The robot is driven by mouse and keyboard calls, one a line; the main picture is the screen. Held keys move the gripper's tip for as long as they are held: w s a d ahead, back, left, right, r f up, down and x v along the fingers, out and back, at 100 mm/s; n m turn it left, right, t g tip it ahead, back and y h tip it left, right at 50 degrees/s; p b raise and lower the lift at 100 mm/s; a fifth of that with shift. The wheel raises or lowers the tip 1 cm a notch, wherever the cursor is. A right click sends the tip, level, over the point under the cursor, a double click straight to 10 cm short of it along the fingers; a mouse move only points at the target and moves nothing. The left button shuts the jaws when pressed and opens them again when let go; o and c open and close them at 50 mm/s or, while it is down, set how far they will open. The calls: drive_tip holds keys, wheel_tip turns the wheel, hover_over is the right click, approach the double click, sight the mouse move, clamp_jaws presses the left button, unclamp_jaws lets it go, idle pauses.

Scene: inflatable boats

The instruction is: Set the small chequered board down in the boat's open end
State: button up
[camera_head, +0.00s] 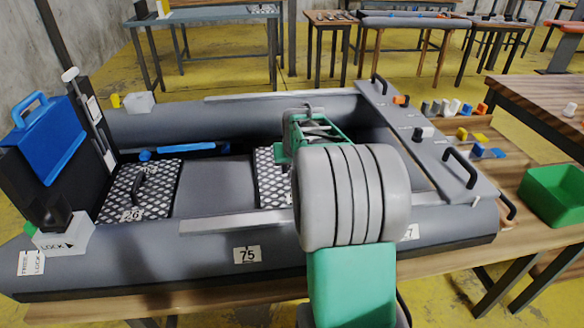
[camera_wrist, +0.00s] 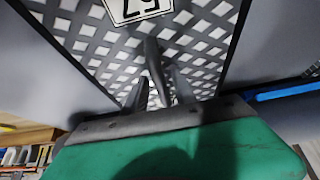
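The small chequered board (camera_head: 272,178) shows beside my arm over the middle of the boat (camera_head: 215,240). In the wrist view the chequered board (camera_wrist: 90,38) fills the middle, with a white number tag and a dark raised handle (camera_wrist: 152,62). My gripper (camera_wrist: 160,82) has its two dark fingers on either side of that handle; whether they press on it is unclear. In the head view my gripper (camera_head: 308,130) is partly hidden by my wrist. Whether the board is lifted or resting cannot be told. My arm also hides part of the boat's interior right of it.
Another chequered board (camera_head: 150,180) with a handle lies in the boat's left part, beside a grey floor panel (camera_head: 215,187). A blue bar (camera_head: 180,152) lies behind. A grey plank (camera_head: 425,140) with black handles crosses the right end. A green bin (camera_head: 553,195) stands far right.

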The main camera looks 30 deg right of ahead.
drive_tip(key=shift+a, duration=0.1)
drive_tip(key=shift+s+r, duration=0.1)
drive_tip(key=shift+r, duration=0.15)
drive_tip(key=p+v, duration=0.3)
drive_tip(key=v, duration=0.8)
drive_tip(key=shift+r, duration=0.2)
